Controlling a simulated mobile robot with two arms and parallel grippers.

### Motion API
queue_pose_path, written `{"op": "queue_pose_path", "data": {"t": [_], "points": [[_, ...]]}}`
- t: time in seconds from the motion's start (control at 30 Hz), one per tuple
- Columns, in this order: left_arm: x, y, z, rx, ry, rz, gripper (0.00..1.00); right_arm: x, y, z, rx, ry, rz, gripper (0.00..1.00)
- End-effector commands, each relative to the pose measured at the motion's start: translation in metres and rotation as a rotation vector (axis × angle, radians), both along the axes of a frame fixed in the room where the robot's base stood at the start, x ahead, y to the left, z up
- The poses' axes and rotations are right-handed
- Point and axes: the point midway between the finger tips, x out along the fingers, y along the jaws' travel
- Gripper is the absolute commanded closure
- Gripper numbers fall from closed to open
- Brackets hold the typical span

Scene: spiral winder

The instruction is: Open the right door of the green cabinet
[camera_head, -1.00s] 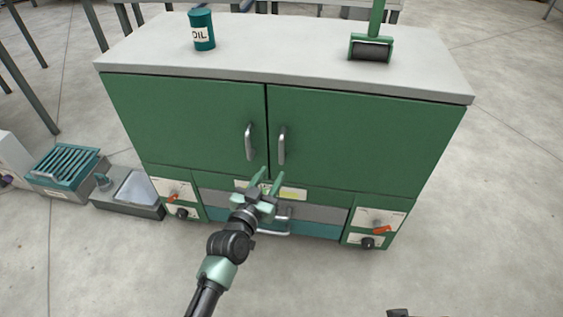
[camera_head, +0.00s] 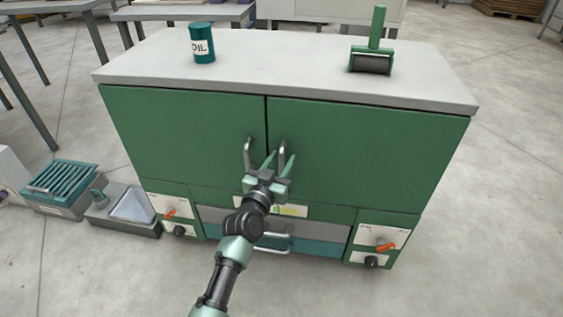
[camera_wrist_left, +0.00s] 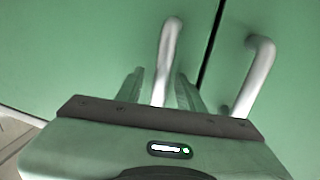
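The green cabinet (camera_head: 190,120) stands ahead with both upper doors shut. The right door (camera_head: 370,145) has an upright silver handle (camera_head: 283,147) near the middle seam. The left door's handle (camera_head: 249,155) is just across the seam. My left gripper (camera_head: 281,158) is open at the right door's handle. In the left wrist view, the right door's handle (camera_wrist_left: 168,45) runs down between the two fingers, and the left door's handle (camera_wrist_left: 260,75) is outside them. Whether a finger touches the handle, I cannot tell. My right gripper is not in view.
A teal oil can (camera_head: 202,44) and a green roller (camera_head: 371,60) stand on the grey cabinet top (camera_head: 290,60). Below the doors are a drawer handle (camera_head: 275,248) and knob panels. Small machines (camera_head: 128,210) sit on the floor at left. The floor at right is clear.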

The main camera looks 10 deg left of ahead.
Motion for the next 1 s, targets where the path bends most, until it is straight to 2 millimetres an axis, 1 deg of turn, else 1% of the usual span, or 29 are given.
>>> {"op": "queue_pose_path", "data": {"t": [0.1,0.17,0.2,0.23,0.27,1.0], "points": [[-0.0003,0.0001,-0.0002,0.0,0.0,0.0,0.62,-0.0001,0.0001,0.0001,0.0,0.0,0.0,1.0],[-0.0003,0.0001,-0.0002,0.0,0.001,0.0,0.79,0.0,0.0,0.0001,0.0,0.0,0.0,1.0],[-0.0004,0.0001,-0.0002,0.0,0.001,0.0,0.9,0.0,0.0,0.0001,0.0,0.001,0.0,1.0],[-0.0004,0.0002,-0.0003,0.0,0.001,0.0,0.98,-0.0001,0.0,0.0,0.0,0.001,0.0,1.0],[-0.0004,0.0002,-0.0003,0.0,0.001,0.0,1.0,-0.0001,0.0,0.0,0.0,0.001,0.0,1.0],[-0.0006,0.0005,-0.0008,0.001,0.001,0.0,1.0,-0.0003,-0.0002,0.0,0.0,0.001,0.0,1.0]]}}
